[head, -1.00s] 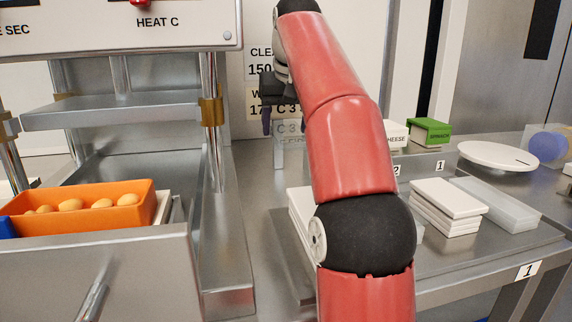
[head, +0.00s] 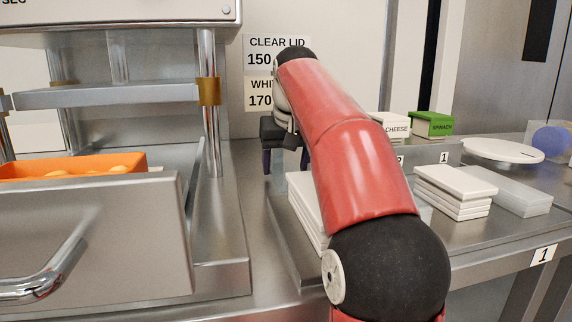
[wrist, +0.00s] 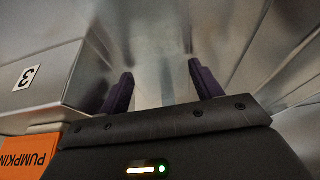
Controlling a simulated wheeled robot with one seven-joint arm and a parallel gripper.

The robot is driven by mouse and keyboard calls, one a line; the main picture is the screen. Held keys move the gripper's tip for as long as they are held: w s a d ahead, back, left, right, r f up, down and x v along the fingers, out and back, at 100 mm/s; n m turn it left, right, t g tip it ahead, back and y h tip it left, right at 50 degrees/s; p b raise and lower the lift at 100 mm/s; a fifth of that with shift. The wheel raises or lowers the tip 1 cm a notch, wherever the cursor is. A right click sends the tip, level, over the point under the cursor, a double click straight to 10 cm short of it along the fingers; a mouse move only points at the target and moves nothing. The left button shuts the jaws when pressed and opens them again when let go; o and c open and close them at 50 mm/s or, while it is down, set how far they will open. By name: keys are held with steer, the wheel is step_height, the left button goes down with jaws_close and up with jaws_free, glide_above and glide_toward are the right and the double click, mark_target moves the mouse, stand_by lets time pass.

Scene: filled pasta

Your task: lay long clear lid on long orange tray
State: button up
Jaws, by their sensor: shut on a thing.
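The long orange tray (head: 70,162) sits at the left in the head view, in the steel drawer of the press, with round orange pieces inside. The drawer front hides its lower part. My gripper (head: 285,160) is well to the right of the tray, over the steel counter, fingers pointing down. In the wrist view my gripper (wrist: 163,88) has its fingers apart around a faint, see-through strip, the clear lid (wrist: 166,72). Its outline is hard to make out against the steel. In the head view, the held lid cannot be made out clearly.
The press column (head: 210,110) stands between gripper and tray. White lids (head: 455,188) and clear lids (head: 510,192) are stacked at right. Another white stack (head: 303,205) is partly behind my arm. An orange pumpkin box (wrist: 28,157) and a step marked 3 (wrist: 60,75) show in the wrist view.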

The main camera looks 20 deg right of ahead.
steer(key=shift+f, duration=0.2)
steer(key=o, duration=0.7)
steer(key=shift+c, duration=0.2)
steer(key=shift+r, duration=0.1)
